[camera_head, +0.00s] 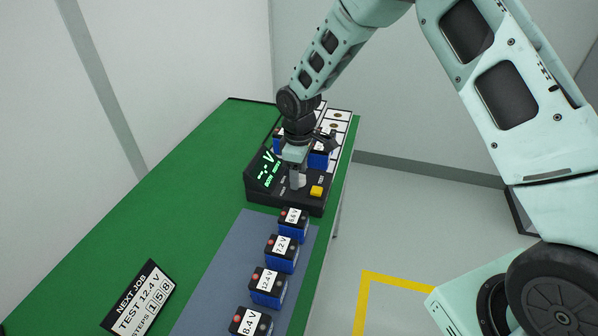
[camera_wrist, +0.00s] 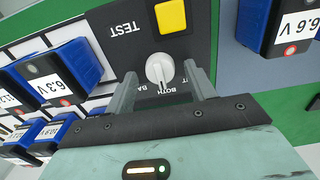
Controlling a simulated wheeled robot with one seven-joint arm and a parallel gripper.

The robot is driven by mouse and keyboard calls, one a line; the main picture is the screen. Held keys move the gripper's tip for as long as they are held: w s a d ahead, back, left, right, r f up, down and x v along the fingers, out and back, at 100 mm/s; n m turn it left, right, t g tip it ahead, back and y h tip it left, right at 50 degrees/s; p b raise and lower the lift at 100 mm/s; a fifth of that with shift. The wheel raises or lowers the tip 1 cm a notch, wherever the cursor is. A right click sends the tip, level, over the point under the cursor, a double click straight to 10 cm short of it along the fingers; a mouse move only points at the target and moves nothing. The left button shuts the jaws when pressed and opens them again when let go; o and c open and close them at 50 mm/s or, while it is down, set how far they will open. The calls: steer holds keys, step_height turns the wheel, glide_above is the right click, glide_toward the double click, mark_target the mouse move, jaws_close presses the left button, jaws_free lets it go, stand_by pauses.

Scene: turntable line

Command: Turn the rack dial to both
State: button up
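The rack dial (camera_wrist: 160,71) is a pale round knob with a raised ridge on the dark rack panel, in the wrist view. The label BOTH and part of another label starting BA are printed below it; which one the ridge points at I cannot tell. My gripper (camera_wrist: 160,76) is open, with one finger on each side of the dial, apparently with gaps. In the head view my gripper (camera_head: 296,172) points down over the front of the black rack (camera_head: 262,193) and hides most of the dial. The rack's green display shows dashes and a V.
A yellow button (camera_head: 316,191) marked TEST sits beside the dial. Several blue batteries stand in a row on the grey mat (camera_head: 222,262) in front of the rack; others stand behind it. A NEXT JOB sign (camera_head: 139,300) lies on the green bench (camera_head: 160,200).

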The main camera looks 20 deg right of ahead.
step_height(320, 180, up, 17)
steer(key=b, duration=0.1)
steer(key=shift+r+b, duration=0.2)
steer(key=shift+b, duration=0.1)
steer(key=shift+s, duration=0.1)
stand_by(0.5)
steer(key=s+a+r, duration=0.1)
steer(key=s+a, duration=0.3)
steer(key=s, duration=0.4)
steer(key=s+a+r, duration=0.1)
steer(key=s+a, duration=0.3)
steer(key=s, duration=0.3)
steer(key=s+d+f+m, duration=0.1)
steer(key=s, duration=0.8)
steer(key=s+f+m, duration=0.1)
steer(key=s+m, duration=0.1)
steer(key=s, duration=0.7)
steer(key=shift+s+d+f+y, duration=0.2)
steer(key=shift+d+f+y, duration=0.1)
steer(key=shift+d+f, duration=0.1)
